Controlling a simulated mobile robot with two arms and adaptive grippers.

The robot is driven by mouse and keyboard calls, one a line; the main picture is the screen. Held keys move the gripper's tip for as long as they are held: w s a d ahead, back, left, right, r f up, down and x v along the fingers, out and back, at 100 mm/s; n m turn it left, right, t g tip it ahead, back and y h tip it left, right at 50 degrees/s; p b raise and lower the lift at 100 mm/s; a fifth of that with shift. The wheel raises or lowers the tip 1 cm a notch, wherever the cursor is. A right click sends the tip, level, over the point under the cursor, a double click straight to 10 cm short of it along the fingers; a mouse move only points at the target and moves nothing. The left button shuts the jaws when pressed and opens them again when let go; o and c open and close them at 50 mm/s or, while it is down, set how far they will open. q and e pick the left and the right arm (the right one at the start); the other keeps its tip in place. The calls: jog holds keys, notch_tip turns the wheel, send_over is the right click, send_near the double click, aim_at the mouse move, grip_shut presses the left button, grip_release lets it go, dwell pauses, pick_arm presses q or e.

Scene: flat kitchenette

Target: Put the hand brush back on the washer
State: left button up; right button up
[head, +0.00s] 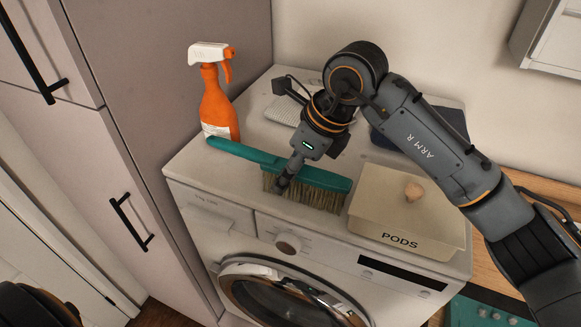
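The hand brush (325,178) has a teal back and handle and pale bristles pointing down. It is over the front left of the white washer's (190,165) top, with its handle pointing left. My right gripper (284,184) reaches down onto the middle of the brush and looks shut on it. One finger shows against its near side; the other finger is hidden. I cannot tell whether the bristles touch the washer top. My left gripper is not in view.
An orange spray bottle (217,105) stands just behind the brush handle. A cream box marked PODS (405,215), with a small knob on its lid, sits to the brush's right. A dark blue item (440,122) lies behind the box. A tall cabinet (160,70) borders the left.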

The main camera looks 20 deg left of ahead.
jog(key=shift+b+v, duration=0.9)
jog(key=shift+b, duration=0.15)
jog(key=b+v, duration=0.3)
jog(key=v, duration=0.6)
jog(key=shift+d+r, duration=0.1)
jog(key=shift+r, duration=0.2)
jog(key=shift+d+r, duration=0.15)
jog(key=shift+r, duration=0.2)
